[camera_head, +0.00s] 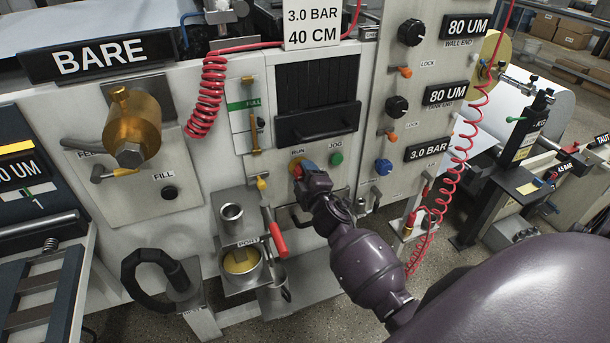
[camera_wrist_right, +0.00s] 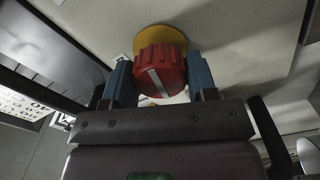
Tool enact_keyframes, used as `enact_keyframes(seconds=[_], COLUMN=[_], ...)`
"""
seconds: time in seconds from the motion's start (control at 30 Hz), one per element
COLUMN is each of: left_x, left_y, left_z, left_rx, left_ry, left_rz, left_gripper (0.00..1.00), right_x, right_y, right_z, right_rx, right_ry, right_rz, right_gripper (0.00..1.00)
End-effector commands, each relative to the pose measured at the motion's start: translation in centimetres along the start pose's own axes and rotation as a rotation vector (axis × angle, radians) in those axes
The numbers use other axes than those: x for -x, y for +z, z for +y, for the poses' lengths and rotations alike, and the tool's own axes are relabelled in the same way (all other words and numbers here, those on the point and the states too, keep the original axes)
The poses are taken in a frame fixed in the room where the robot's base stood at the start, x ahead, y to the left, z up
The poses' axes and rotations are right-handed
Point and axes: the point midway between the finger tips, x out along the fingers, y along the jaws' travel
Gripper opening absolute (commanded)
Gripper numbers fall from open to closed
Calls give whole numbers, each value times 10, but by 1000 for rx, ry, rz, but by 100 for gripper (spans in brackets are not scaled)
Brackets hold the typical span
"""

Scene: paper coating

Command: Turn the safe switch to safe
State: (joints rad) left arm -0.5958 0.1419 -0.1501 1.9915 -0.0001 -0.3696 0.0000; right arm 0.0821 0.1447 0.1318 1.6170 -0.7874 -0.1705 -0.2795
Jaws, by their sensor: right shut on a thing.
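The switch is a red knob (camera_wrist_right: 160,69) with a white pointer line on a round yellow base (camera_wrist_right: 152,37), seen in the right wrist view. The line is tilted, running from upper left to lower right in that view. My right gripper (camera_wrist_right: 162,78) has its blue fingers on either side of the knob and is shut on it. In the head view my right gripper (camera_head: 302,168) is at the knob on the panel under the RUN label, and mostly hides it. I cannot read a SAFE label. My left gripper is not in view.
A green JOG button (camera_head: 336,159) is just right of the knob. A blue knob (camera_head: 383,167) is farther right. Coiled red hoses (camera_head: 207,95) hang on the left and right.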

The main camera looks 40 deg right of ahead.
Motion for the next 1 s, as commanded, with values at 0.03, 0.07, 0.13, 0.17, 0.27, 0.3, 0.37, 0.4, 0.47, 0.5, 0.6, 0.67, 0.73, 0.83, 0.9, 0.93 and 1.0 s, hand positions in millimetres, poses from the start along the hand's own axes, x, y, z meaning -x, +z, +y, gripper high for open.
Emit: enact_keyframes(seconds=[0.03, 0.07, 0.13, 0.17, 0.27, 0.3, 0.37, 0.4, 0.47, 0.5, 0.6, 0.67, 0.73, 0.83, 0.9, 0.93, 1.0], left_x=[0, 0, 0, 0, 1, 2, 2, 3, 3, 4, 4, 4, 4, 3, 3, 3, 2], left_y=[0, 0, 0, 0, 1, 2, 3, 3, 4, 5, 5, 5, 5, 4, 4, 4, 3], left_z=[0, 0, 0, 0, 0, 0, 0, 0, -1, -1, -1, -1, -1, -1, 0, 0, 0], left_rx=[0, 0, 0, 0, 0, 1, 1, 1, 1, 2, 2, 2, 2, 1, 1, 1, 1], left_ry=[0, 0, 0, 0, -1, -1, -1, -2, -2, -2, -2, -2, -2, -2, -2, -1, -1], left_rz=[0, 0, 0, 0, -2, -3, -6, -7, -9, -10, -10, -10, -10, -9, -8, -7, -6], left_gripper=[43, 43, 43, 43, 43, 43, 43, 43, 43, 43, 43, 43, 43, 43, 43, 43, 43], right_x=[0, 0, 0, 0, 0, 0, 0, 0, 0, 0, 0, 0, 0, 0, 0, 0, 0], right_y=[0, 0, 0, 0, 0, 0, 0, 0, 0, 0, 0, 0, 0, 0, 0, 0, 0], right_z=[0, 0, 0, 0, 0, 0, 0, 0, 0, 0, 0, 0, 0, 0, 0, 0, 0], right_rx=[34, 53, 96, 112, 157, 172, 192, 201, 213, 219, 229, 232, 233, 234, 234, 234, 234], right_ry=[0, -1, 0, 0, 0, 0, 0, 0, -1, -1, -1, -1, -1, -1, -1, -1, -1], right_rz=[1, 1, 1, 1, 1, 1, 1, 1, 1, 1, 1, 1, 1, 1, 1, 1, 1], right_gripper=[29, 29, 29, 29, 29, 29, 29, 29, 29, 29, 29, 29, 29, 29, 29, 29, 54])
